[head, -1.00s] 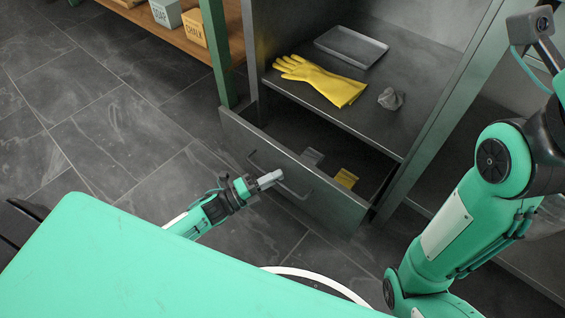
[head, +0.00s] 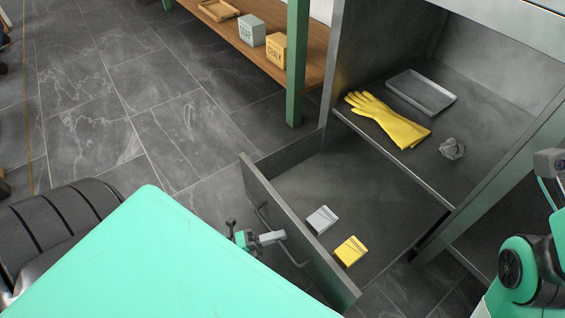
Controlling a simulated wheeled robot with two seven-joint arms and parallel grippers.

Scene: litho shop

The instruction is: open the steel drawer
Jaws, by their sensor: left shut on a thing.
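The steel drawer (head: 288,229) is pulled well out of the grey steel cabinet, below its shelf. Its inside shows, with a light grey box (head: 320,219) and a yellow box (head: 350,250) standing on its floor near the front. The bar handle (head: 292,256) is on the drawer's outer face. My left gripper (head: 270,238) is at this handle, shut on it; the wrist behind is partly hidden by my green body. My right arm shows at the right edge, but its gripper is out of view.
On the cabinet shelf (head: 400,153) lie a yellow glove (head: 388,120), a shallow metal tray (head: 421,92) and a crumpled grey rag (head: 452,149). A wooden shelf to the left holds a soap box (head: 251,31) and a chalk box (head: 276,47). The tiled floor left of the drawer is clear.

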